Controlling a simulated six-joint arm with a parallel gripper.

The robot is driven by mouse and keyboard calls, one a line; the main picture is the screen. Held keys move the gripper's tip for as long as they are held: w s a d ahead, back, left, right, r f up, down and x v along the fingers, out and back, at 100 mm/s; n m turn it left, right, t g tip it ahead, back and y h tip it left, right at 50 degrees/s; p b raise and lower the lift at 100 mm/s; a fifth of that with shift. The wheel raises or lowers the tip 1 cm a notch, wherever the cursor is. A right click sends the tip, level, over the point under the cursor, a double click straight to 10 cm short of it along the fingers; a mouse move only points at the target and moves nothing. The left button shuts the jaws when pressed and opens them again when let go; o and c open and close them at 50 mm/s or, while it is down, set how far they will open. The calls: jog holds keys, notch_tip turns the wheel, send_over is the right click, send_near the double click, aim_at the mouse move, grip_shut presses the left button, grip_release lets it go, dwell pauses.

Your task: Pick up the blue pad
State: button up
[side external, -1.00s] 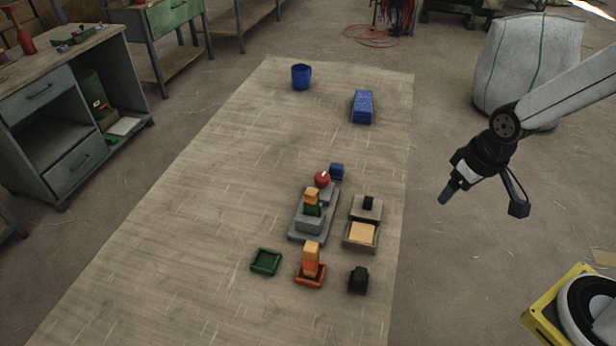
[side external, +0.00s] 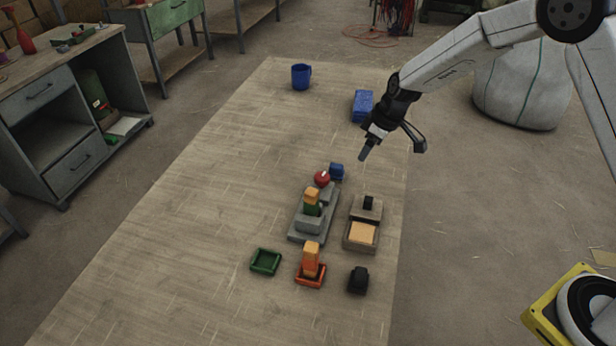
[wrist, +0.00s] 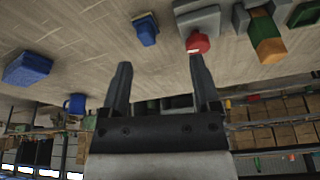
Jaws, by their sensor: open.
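A small blue block (side external: 337,171) sits beside a red knob (side external: 322,178) at the far end of the grey fixture. It also shows at the top of the wrist view (wrist: 146,30), with a yellowish edge. A larger blue box-like block (side external: 362,101) lies farther back on the work surface, and at the left of the wrist view (wrist: 27,68). I cannot tell which of the two is the pad. My gripper (side external: 364,154) hangs above the surface, right of the small block and apart from it. In the wrist view its fingers (wrist: 160,65) are spread and empty.
The grey fixture (side external: 312,224) holds green and orange parts. Nearby are a grey tray (side external: 360,249), a green tray (side external: 265,261), an orange tray (side external: 310,281) and a black block (side external: 358,280). A blue mug (side external: 301,77) stands at the back. The surface's left side is clear.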

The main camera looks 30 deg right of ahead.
aim_at(337, 166)
jog(key=w+f+n+y, duration=0.1)
jog(key=w+f+n, duration=0.1)
jog(key=w+f, duration=0.3)
jog(key=shift+w+a+f+n, duration=0.25)
jog(key=shift+w+a+n, duration=0.05)
jog(key=shift+w, duration=0.7)
jog(key=shift+x, duration=1.3)
jog(key=shift+w+x, duration=0.2)
jog(key=shift+x, duration=2.4)
jog(key=shift+d, duration=0.15)
grip_shut()
